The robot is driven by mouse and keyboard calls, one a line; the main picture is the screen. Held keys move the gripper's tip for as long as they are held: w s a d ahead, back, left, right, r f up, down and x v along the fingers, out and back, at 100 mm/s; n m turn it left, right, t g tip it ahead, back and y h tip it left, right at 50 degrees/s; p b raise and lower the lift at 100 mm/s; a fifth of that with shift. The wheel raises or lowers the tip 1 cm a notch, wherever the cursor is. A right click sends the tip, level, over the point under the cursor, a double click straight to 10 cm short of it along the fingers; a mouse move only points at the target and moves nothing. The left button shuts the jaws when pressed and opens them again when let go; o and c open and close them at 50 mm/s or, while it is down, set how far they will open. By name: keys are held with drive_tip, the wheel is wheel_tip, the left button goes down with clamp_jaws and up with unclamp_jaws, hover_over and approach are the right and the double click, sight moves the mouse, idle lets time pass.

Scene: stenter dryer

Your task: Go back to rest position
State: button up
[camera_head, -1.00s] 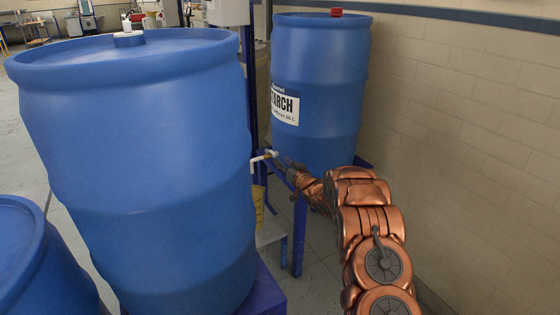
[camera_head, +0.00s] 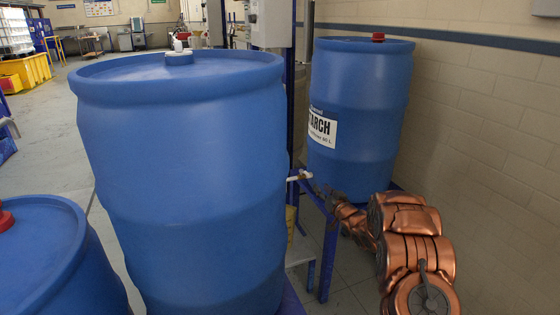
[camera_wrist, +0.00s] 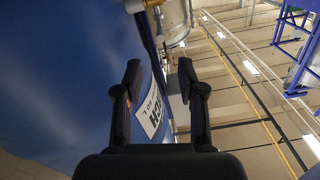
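My copper-coloured arm (camera_head: 410,245) reaches forward at the right side of the head view, between the front blue drum and the wall. My gripper (camera_wrist: 158,66) shows two dark fingers spread apart in the wrist view, with nothing held between them. In the head view its end is small and dark, close to the blue stand and the white tap (camera_head: 300,176); I cannot tell whether it touches them. The rear blue drum (camera_head: 360,95) with a white starch label stands just beyond it. That label (camera_wrist: 152,112) also shows beyond the fingers in the wrist view.
A large blue drum (camera_head: 185,190) fills the middle of the head view. Another drum with a red cap (camera_head: 35,255) stands at lower left. A blue stand (camera_head: 328,255) is beside my arm. The brick wall (camera_head: 490,120) is close on the right. Open floor (camera_head: 45,145) lies at far left.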

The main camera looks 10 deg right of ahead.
drive_tip(key=s+a+r+g+h, duration=0.1)
drive_tip(key=s+a+r+g, duration=0.4)
drive_tip(key=s, duration=1.6)
drive_tip(key=s+a+g+h, duration=0.1)
drive_tip(key=s+a+g, duration=0.65)
drive_tip(key=s, duration=1.35)
drive_tip(key=s+a+r+g+h, duration=0.1)
drive_tip(key=s+a+r+g, duration=0.4)
drive_tip(key=s, duration=1.6)
wheel_tip(320, 180, up, 21)
drive_tip(key=s+g+p, duration=0.1)
drive_tip(key=g+p, duration=0.1)
drive_tip(key=p, duration=2)
drive_tip(key=shift+s+a, duration=0.2)
drive_tip(key=shift+a, duration=0.25)
